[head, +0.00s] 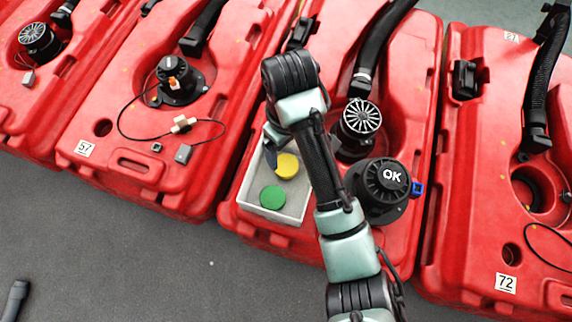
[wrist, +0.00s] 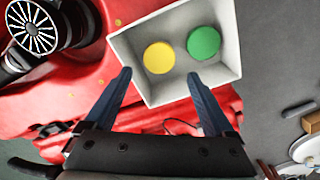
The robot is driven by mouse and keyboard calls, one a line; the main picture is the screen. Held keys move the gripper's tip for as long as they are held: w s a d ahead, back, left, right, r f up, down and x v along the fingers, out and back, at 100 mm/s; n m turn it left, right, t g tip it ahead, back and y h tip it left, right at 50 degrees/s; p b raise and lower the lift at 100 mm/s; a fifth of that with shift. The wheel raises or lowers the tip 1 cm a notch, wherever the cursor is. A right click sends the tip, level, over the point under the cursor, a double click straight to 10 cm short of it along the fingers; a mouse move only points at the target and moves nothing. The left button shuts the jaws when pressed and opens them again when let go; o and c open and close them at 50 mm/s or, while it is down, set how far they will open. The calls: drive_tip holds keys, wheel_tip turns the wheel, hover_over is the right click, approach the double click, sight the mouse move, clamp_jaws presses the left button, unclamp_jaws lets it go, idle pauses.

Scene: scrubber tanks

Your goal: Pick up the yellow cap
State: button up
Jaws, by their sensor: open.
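The yellow cap (head: 287,166) is a round disc lying in a white tray (head: 247,192) on a red tank. A green cap (head: 272,197) lies beside it in the same tray. In the wrist view the yellow cap (wrist: 159,57) is left of the green cap (wrist: 204,43), with a small gap between them. My gripper (head: 271,158) is over the tray's edge, close to the yellow cap in the head view. In the wrist view its two blue fingers (wrist: 158,75) are spread apart and empty, with the yellow cap ahead between their tips.
Right of the tray stand a black cap marked OK (head: 391,178) and a silver-finned round part (head: 362,118) on the same tank (head: 405,75). Other red tanks with hoses and cables stand on both sides. The grey floor (head: 150,255) in front is mostly clear.

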sight(288, 166)
wheel_tip(288, 166, down, 11)
drive_tip(key=b, duration=0.6)
drive_tip(key=shift+f, duration=0.1)
drive_tip(key=c, duration=1.1)
